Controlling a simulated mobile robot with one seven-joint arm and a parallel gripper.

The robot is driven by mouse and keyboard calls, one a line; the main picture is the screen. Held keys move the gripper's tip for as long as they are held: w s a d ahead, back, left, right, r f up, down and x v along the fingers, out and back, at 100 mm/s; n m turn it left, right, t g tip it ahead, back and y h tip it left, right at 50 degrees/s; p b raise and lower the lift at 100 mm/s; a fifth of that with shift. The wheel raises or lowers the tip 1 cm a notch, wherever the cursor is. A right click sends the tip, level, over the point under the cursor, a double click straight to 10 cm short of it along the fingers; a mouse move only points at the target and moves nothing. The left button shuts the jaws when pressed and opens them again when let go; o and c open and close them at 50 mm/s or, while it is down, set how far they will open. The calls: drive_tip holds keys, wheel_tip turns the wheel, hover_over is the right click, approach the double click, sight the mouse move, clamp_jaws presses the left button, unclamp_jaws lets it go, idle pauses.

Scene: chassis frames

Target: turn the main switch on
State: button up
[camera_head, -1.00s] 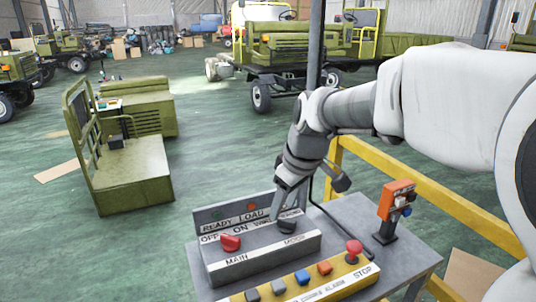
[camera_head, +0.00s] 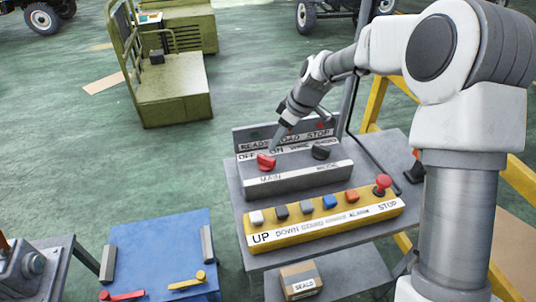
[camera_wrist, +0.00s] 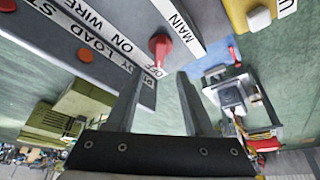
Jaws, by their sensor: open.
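The main switch is a red knob (camera_head: 266,162) above the MAIN label on the grey switch box (camera_head: 300,181), with OFF and ON labels behind it. In the wrist view the red knob (camera_wrist: 160,44) has its handle turned toward the OFF label. My gripper (camera_head: 275,147) is just behind and above the knob in the head view. In the wrist view my gripper (camera_wrist: 160,75) is open, its two fingers apart with nothing between them. The knob appears beyond the fingertips; I see no contact.
A black mode knob (camera_head: 321,152) sits right of the red one. A yellow button strip (camera_head: 325,222) with a red stop button (camera_head: 382,184) lies in front. A blue cart (camera_head: 160,250) stands at left. Yellow rails (camera_head: 372,106) stand behind the table.

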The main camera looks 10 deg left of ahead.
sight(267, 157)
drive_tip(key=p+x, duration=0.1)
drive_tip(key=x, duration=0.8)
drive_tip(key=shift+f, duration=0.2)
clamp_jaws()
